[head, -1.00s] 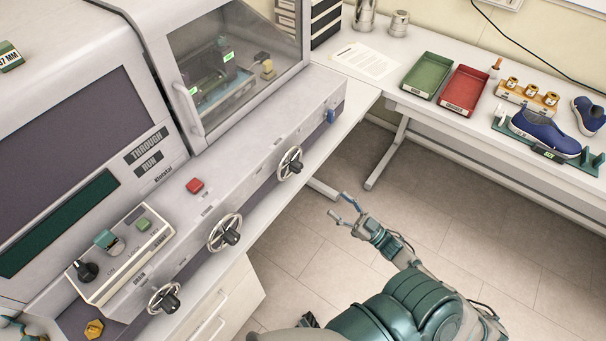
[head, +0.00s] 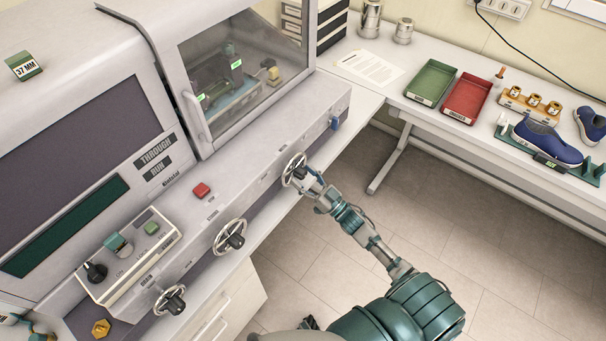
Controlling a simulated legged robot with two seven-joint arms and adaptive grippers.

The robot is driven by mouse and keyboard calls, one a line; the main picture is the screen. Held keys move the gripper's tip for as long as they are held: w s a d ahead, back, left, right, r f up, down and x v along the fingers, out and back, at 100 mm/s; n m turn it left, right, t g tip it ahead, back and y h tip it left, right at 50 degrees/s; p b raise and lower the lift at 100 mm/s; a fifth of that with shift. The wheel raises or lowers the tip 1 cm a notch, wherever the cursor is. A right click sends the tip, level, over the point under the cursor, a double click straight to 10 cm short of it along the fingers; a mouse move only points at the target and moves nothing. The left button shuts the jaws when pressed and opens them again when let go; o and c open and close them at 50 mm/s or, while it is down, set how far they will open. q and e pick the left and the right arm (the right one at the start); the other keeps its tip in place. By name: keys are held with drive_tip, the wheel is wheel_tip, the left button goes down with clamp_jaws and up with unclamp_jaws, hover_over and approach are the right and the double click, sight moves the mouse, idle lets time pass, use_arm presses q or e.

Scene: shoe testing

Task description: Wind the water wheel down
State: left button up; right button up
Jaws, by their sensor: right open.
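Three spoked handwheels with dark knobs sit along the sloping front of the grey machine: a far one (head: 294,169), a middle one (head: 229,236) and a near one (head: 170,300). The small labels by them are too small to read, so I cannot tell which is the water wheel by name. My right gripper (head: 303,180) is open at the far handwheel, its fingers by the rim and knob. The fingers partly hide that wheel, and I cannot tell whether they touch it.
The grey machine (head: 240,165) has a windowed chamber (head: 235,75), a red button (head: 201,190) and a control box (head: 130,255). A side bench (head: 400,75) holds a green tray (head: 430,82), a red tray (head: 466,98) and a blue shoe (head: 545,142). Open floor lies between.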

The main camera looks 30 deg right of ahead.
drive_tip(key=shift+w+a+r, duration=0.1)
drive_tip(key=shift+w, duration=0.15)
drive_tip(key=shift+s, duration=0.1)
drive_tip(key=c, duration=1.1)
drive_tip(key=shift+c, duration=0.2)
